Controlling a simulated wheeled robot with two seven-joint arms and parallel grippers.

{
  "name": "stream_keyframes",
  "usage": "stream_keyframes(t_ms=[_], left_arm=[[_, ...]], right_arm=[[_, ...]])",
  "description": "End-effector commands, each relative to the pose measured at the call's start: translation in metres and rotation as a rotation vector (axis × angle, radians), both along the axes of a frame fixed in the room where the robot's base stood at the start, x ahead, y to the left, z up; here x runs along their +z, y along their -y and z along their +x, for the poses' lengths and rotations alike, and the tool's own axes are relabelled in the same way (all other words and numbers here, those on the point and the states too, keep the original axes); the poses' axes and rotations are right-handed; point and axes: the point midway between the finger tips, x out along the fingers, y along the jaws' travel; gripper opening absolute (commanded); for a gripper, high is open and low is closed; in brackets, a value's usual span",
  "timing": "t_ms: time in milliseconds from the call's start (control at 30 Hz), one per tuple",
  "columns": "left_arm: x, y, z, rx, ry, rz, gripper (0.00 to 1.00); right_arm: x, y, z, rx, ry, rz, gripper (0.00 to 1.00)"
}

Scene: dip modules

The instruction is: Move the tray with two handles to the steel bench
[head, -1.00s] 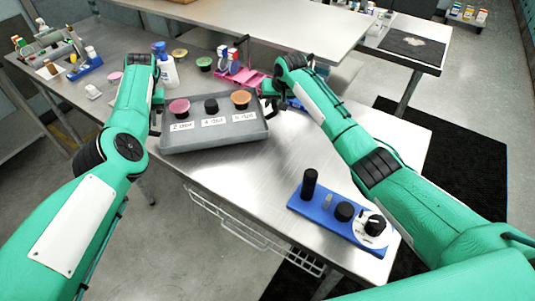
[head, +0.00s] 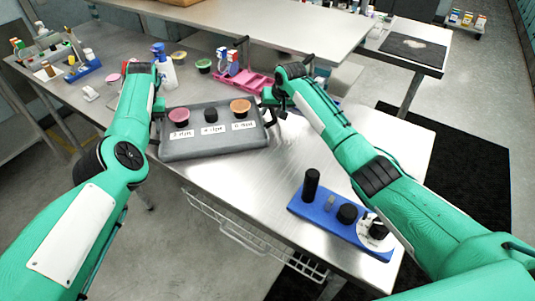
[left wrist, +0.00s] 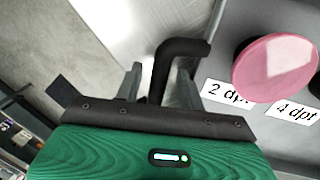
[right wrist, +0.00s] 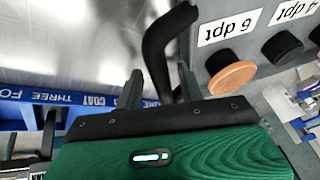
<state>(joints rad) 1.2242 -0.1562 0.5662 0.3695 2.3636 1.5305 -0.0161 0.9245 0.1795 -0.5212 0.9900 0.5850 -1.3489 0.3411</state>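The grey two-handled tray (head: 215,152) is over the near metal-topped table, close to its front edge. It carries a pink (head: 179,116), a black (head: 211,114) and an orange (head: 241,107) round piece, with labels in front. My left gripper (left wrist: 160,82) has its fingers on either side of the black left handle (left wrist: 180,50) and appears shut on it. My right gripper (right wrist: 160,85) likewise has the black right handle (right wrist: 162,40) between its fingers. I cannot tell whether the tray touches the tabletop. A long steel-topped bench (head: 240,18) stands at the back.
A blue base (head: 325,215) with black knobs lies at the table's front right. A spray bottle (head: 166,70), a pink rack (head: 248,80) and small coloured cups stand behind the tray. The tabletop (head: 255,190) between tray and blue base is clear. A wire basket (head: 250,235) hangs below.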

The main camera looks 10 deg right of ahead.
Motion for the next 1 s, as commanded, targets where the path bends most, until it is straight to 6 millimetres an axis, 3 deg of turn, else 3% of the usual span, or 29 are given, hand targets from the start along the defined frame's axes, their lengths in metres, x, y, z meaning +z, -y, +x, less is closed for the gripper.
stream_keyframes(t_ms=[367,1000], left_arm=[[0.014,0.000,0.000,0.000,0.000,0.000,0.39],[0.083,0.000,0.000,0.000,0.000,0.000,0.39]], right_arm=[[0.014,-0.001,0.000,0.001,0.001,0.001,0.39],[0.083,0.000,0.000,0.000,0.000,0.001,0.39]])
